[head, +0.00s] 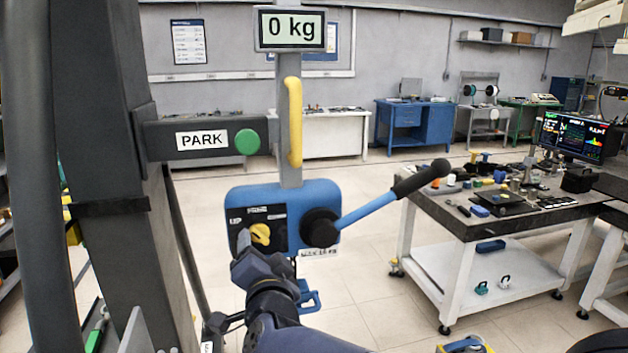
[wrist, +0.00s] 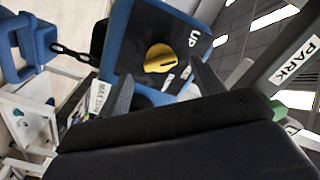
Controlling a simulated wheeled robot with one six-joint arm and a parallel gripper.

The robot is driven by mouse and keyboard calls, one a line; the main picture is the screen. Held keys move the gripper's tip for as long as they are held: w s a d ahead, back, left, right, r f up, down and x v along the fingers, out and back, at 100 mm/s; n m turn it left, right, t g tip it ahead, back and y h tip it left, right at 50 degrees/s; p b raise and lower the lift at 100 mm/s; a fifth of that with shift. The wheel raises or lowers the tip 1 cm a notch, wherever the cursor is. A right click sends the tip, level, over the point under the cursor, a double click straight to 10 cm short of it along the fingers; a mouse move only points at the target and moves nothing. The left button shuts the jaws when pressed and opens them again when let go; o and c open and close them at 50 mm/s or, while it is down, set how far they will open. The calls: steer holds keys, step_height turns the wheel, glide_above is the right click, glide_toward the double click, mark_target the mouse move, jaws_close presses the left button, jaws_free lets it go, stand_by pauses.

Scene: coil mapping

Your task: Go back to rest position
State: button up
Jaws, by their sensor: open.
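My gripper (head: 243,247) is just in front of the blue hoist control box (head: 226,203), by its yellow knob (head: 261,234). In the wrist view my gripper (wrist: 163,88) is open, its two dark fingers apart, with the yellow knob (wrist: 160,58) beyond and between them. Nothing shows held. I cannot tell if a finger touches the box. The knob sits on a black panel marked UP. A blue lever (head: 368,212) with a black grip sticks out to the right of the box.
A display (head: 290,30) reading 0 kg and a yellow handle (head: 294,120) are above the box. A PARK arm (head: 185,141) with a green knob (head: 247,141) is at left. A cluttered workbench (head: 450,226) stands at right. Open floor lies between.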

mark_target(259, 240)
steer(key=shift+x, duration=1.9)
steer(key=shift+s, duration=0.1)
